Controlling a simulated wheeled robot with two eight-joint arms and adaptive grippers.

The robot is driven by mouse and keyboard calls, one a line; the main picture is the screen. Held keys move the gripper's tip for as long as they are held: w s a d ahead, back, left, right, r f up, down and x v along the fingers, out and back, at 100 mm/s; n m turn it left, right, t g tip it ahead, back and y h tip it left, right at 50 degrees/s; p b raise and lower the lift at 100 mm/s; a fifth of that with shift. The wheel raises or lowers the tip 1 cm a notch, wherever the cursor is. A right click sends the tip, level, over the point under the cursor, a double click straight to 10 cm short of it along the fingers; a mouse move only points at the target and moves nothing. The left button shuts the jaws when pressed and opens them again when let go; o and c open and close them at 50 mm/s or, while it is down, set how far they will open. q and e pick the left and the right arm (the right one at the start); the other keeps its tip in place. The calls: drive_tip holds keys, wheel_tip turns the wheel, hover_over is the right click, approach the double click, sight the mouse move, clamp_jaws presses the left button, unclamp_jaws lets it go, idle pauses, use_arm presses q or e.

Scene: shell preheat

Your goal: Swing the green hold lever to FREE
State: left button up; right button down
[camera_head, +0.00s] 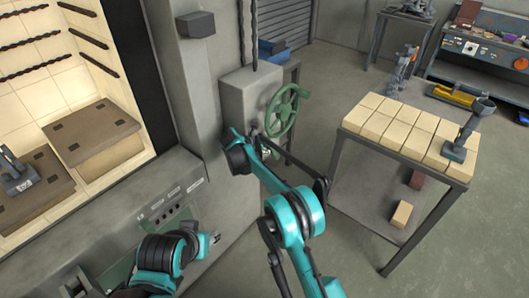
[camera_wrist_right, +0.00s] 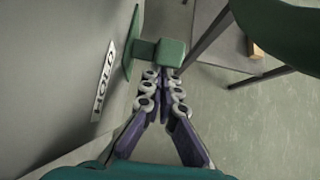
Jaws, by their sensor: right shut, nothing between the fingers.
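The green hold lever (camera_wrist_right: 160,52) shows in the right wrist view as a green block on a flat green plate against the grey panel. A white HOLD label (camera_wrist_right: 103,82) is on the panel to its left. My right gripper (camera_wrist_right: 161,84) is shut and empty, its fingertips just below the lever's block; I cannot tell if they touch it. No FREE label shows. In the head view my right arm reaches to the grey box under the green handwheel (camera_head: 283,110), and the lever is not clearly seen there. My left gripper (camera_head: 212,238) is low by the control panel; its fingers are unclear.
A table with cream blocks (camera_head: 385,128) and a grey tool (camera_head: 460,150) stands at the right. The open furnace (camera_head: 95,145) with shelves is at the left. A large green curved piece (camera_wrist_right: 285,35) hangs close at the wrist view's upper right.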

use_arm(q)
drive_tip(key=shift+r, duration=0.15)
use_arm(e)
drive_tip(key=shift+w+d+r, duration=0.1)
drive_tip(key=shift+r, duration=0.05)
drive_tip(key=shift+w+d+r+p, duration=0.25)
drive_tip(key=shift+w+r+p, duration=0.1)
drive_tip(key=shift+r+p, duration=0.25)
use_arm(q)
drive_tip(key=shift+r, duration=0.75)
use_arm(e)
drive_tip(key=shift+w+d+r, duration=0.2)
drive_tip(key=shift+w+d, duration=0.1)
drive_tip(key=shift+w, duration=0.05)
